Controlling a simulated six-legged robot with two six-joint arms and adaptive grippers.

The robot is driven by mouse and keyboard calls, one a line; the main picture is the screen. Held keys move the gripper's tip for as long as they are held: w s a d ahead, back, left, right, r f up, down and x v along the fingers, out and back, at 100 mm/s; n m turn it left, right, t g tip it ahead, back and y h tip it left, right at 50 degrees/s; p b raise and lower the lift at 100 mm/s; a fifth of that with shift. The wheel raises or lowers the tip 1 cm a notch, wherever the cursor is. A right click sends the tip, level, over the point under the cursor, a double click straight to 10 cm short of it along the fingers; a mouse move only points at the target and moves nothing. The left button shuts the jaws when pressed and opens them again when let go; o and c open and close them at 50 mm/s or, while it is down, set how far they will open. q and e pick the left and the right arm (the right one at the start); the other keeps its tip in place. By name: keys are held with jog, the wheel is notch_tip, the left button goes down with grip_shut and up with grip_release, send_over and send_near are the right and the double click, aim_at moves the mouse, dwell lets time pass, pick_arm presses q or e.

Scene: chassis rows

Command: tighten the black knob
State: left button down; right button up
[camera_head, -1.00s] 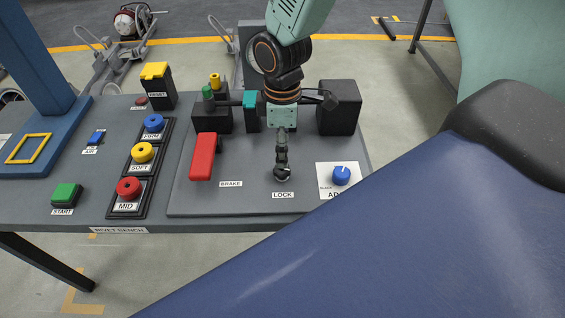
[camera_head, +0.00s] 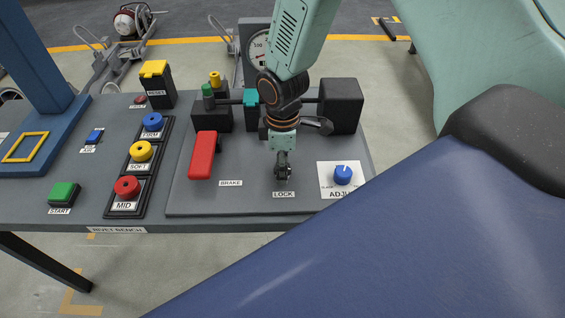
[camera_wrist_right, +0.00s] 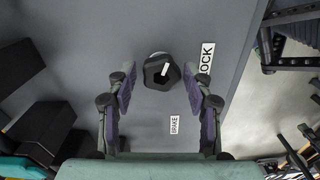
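The black knob (camera_wrist_right: 162,71) shows in the right wrist view as a faceted black cap with a white mark, beside the LOCK label (camera_wrist_right: 206,58). My right gripper (camera_wrist_right: 163,85) is open, with one finger on each side of the knob and a gap to both. In the head view my right gripper (camera_head: 283,174) points down just above the LOCK label and mostly hides the knob. I cannot tell how far the fingertips reach down around it. My left gripper is not in view.
A red brake lever (camera_head: 203,155) stands left of the gripper, and a blue adjust knob (camera_head: 343,175) right of it. Black blocks (camera_head: 341,104) and a gauge (camera_head: 258,48) stand behind. Red, yellow and blue buttons (camera_head: 141,152) are further left.

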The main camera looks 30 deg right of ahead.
jog(key=shift+s, duration=0.1)
jog(key=c, duration=0.9)
jog(key=shift+o, duration=0.2)
jog(key=m+p, duration=0.2)
jog(key=m, duration=0.1)
jog(key=shift+r+p, duration=0.2)
jog(key=shift+p, duration=0.15)
jog(key=m+p, duration=0.2)
jog(key=m, duration=0.1)
jog(key=shift+m+p, duration=0.3)
jog(key=m+p, duration=0.2)
jog(key=m, duration=0.1)
jog(key=shift+f+m+p, duration=0.1)
jog(key=shift+m+p, duration=1.1)
jog(key=shift+m, duration=0.5)
jog(key=shift+w, duration=0.2)
